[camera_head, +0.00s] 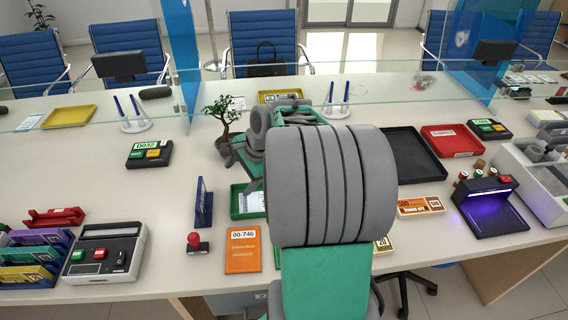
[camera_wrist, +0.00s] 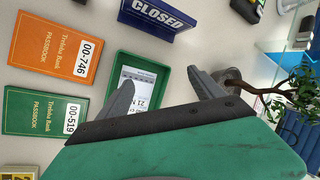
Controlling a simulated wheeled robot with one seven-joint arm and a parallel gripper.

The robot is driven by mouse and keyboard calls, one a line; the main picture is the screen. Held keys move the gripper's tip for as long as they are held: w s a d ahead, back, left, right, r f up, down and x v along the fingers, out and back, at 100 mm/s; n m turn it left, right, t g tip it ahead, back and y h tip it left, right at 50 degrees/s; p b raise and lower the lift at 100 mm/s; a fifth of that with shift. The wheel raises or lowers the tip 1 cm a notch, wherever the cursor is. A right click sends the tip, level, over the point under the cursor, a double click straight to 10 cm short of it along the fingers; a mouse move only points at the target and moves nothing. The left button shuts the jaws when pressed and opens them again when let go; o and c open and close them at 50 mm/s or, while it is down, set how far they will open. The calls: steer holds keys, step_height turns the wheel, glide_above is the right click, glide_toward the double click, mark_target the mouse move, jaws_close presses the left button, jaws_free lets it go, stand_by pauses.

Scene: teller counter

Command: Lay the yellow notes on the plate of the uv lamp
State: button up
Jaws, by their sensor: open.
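The yellow notes (camera_head: 383,244), marked 20, lie near the counter's front edge, mostly hidden behind my arm in the head view. A yellowish corner (camera_wrist: 18,173) at the bottom left of the wrist view seems to be the same notes. The uv lamp (camera_head: 490,205) stands at the right, dark, with a violet glow over its plate (camera_head: 497,216); no notes show on the plate. My gripper (camera_wrist: 160,78) is open and empty above a green tray (camera_wrist: 164,72) with a printed slip, away from the notes. In the head view my arm hides most of it.
An orange passbook (camera_head: 243,250) and a green passbook (camera_wrist: 46,111) lie near the tray. A small tree (camera_head: 224,113) and a blue CLOSED sign (camera_head: 204,202) stand close by. Orange notes (camera_head: 420,206) lie left of the lamp. Glass panels line the back.

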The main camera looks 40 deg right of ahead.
steer(key=d+f+m, duration=0.1)
steer(key=d+m, duration=0.2)
steer(key=d, duration=0.1)
steer(key=d+f+m+t, duration=0.1)
steer(key=d+m, duration=0.2)
steer(key=d, duration=0.2)
steer(key=d+f+m+t, duration=0.1)
steer(key=d+m, duration=0.2)
steer(key=d, duration=0.2)
steer(key=shift+m, duration=0.4)
steer(key=d+m, duration=0.1)
steer(key=d, duration=0.1)
steer(key=s+d+m+t, duration=0.1)
steer(key=d+m, duration=0.1)
steer(key=s+d+f+m, duration=0.1)
steer(key=d+m, duration=0.1)
steer(key=shift+d, duration=0.25)
steer(key=shift+s+d+f+m+t, duration=0.1)
steer(key=shift+d+f+m+t, duration=0.2)
steer(key=shift+m, duration=0.1)
steer(key=x, duration=0.7)
steer(key=shift+w+r, duration=0.1)
steer(key=shift+w, duration=0.35)
steer(key=c, duration=1.7)
steer(key=shift+o, duration=0.2)
steer(key=shift+r, duration=0.15)
